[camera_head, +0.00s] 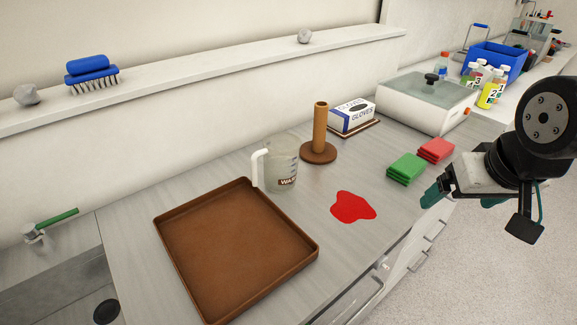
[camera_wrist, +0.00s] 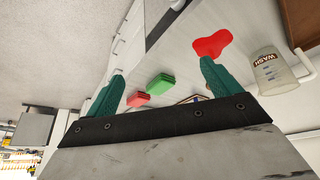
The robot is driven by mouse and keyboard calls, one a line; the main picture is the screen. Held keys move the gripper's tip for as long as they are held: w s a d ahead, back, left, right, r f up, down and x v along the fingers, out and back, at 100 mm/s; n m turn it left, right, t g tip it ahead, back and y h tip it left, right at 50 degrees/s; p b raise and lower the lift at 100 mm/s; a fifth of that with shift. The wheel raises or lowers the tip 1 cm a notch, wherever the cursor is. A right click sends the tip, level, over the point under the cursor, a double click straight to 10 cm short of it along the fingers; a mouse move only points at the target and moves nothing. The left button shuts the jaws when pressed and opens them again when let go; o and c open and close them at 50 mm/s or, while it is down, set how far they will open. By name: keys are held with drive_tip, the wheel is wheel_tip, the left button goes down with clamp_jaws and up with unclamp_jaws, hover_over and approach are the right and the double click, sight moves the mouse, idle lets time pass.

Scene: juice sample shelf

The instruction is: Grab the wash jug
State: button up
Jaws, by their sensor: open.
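The wash jug (camera_head: 281,168) is a clear, upright jug with a white handle on its left side and a label reading "WA…" in the head view. It stands on the grey counter between the brown tray and the wooden post. In the wrist view the jug (camera_wrist: 270,72) shows at the right, its label reading "WASH". My gripper (camera_head: 460,197) is open and empty, off the counter's front edge at the right, well apart from the jug. Its two teal fingers (camera_wrist: 160,85) also show in the wrist view.
A red spill (camera_head: 352,206) lies on the counter right of the jug. A brown tray (camera_head: 163,248) is left, a wooden post (camera_head: 320,125) behind right. Green cloths (camera_head: 407,168) and red cloths (camera_head: 436,150) lie near my gripper. A glove box (camera_head: 352,115) stands at the back.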

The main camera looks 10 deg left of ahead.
drive_tip(key=w+a+f+n+t+y, duration=0.2)
drive_tip(key=w+a+f+t, duration=0.1)
drive_tip(key=w+a, duration=0.55)
drive_tip(key=n+t+y, duration=0.2)
drive_tip(key=n+y, duration=0.1)
drive_tip(key=y, duration=0.3)
approach(284, 156)
drive_tip(key=w+f, duration=0.1)
drive_tip(key=w+a+f, duration=0.2)
drive_tip(key=w, duration=0.1)
drive_tip(key=shift+w+f, duration=0.1)
drive_tip(key=shift+f, duration=0.3)
drive_tip(key=shift+t, duration=0.3)
drive_tip(key=x, duration=0.7)
drive_tip(key=shift+w+a, duration=0.25)
drive_tip(key=shift+c, duration=0.3)
drive_tip(key=c, duration=1)
drive_tip(key=shift+c, duration=0.4)
drive_tip(key=shift+r, duration=0.1)
